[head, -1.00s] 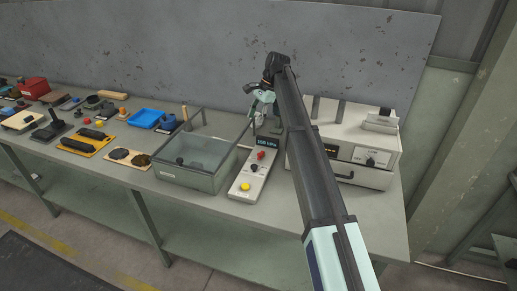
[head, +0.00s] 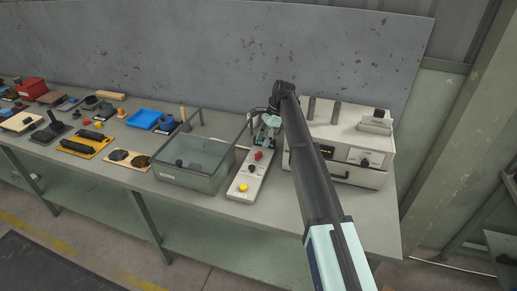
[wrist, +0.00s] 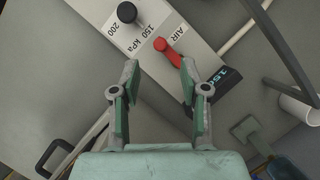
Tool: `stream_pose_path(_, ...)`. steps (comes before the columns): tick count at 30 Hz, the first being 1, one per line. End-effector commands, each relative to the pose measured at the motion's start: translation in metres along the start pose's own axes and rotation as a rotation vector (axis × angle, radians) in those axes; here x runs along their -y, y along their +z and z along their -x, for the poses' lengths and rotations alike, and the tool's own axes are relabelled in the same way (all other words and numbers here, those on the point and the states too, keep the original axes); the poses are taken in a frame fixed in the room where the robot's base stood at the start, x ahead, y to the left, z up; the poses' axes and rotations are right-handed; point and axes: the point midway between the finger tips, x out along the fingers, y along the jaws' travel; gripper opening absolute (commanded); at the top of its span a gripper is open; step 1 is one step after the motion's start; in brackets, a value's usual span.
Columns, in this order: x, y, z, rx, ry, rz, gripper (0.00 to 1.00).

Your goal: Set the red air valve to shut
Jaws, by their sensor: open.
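The red air valve (wrist: 166,47) is a small lever on a pale panel (wrist: 190,22), beside the printed word AIR. It lies at a slant, its handle reaching toward the display. It also shows in the head view (head: 258,155). My gripper (wrist: 160,66) is open, with its two green-padded fingers apart near the valve. The lever shows between and beyond the fingertips; nothing is held. Whether a finger touches it, I cannot tell. In the head view my gripper (head: 268,130) hangs over the panel's back end, partly hidden by my arm.
A black knob (wrist: 127,12) with a kPa scale sits beside the valve. A display (wrist: 227,80) is close to the right finger. A yellow button (head: 243,188) is at the panel's front. A clear-lidded box (head: 195,163) stands left and a white device (head: 345,150) right.

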Motion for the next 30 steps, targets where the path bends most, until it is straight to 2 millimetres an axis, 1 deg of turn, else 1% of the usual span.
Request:
stream_pose_path(3,-0.001,0.001,-0.021,0.001,0.002,0.0,0.45)
stream_pose_path(9,-0.001,0.001,-0.048,0.0,0.001,0.0,0.45)
stream_pose_path(15,0.0,0.0,-0.06,0.0,0.0,0.0,0.45)
stream_pose_path(23,0.0,0.0,-0.062,0.0,-0.001,0.0,0.45)
stream_pose_path(24,0.0,0.0,-0.062,0.0,-0.001,0.0,0.41)
stream_pose_path(26,0.0,0.0,-0.062,0.0,-0.001,0.0,0.2)
stream_pose_path(27,0.0,0.0,-0.062,0.0,-0.001,0.0,0.06)
stream_pose_path(28,0.0,0.0,-0.062,0.0,-0.001,0.0,0.0)
stream_pose_path(30,0.0,0.0,-0.062,0.0,0.0,0.0,0.0)
